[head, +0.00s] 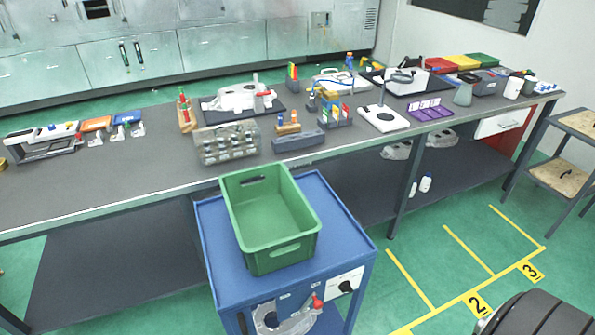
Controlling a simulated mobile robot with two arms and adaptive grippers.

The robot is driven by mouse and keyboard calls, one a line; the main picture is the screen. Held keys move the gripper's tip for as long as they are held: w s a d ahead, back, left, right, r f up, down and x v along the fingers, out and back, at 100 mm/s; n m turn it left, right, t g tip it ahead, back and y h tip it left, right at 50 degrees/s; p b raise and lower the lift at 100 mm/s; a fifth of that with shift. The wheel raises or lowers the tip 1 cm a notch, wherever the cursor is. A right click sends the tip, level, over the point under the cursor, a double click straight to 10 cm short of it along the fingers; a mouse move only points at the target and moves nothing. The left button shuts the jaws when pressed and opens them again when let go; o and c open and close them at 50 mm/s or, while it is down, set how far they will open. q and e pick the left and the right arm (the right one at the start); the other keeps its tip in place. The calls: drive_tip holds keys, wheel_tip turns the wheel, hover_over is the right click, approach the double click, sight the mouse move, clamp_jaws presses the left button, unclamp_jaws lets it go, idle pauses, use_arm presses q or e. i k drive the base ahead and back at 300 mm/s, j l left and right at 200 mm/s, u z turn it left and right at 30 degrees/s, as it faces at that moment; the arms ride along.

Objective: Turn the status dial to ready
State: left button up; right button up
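A white plate with a black knob (346,287), which looks like the status dial, is on the front right of the blue cart (345,225). The plate carries small markings that are too small to read, so I cannot tell which setting the knob points to. Neither of my grippers is in view.
A green empty crate (271,213) stands on the cart top. A metal casting with a red handle (316,302) is below at the cart's front. The long workbench (110,180) behind is crowded with fixtures and trays.

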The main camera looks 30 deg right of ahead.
sight(345, 288)
drive_tip(key=z, duration=1.1)
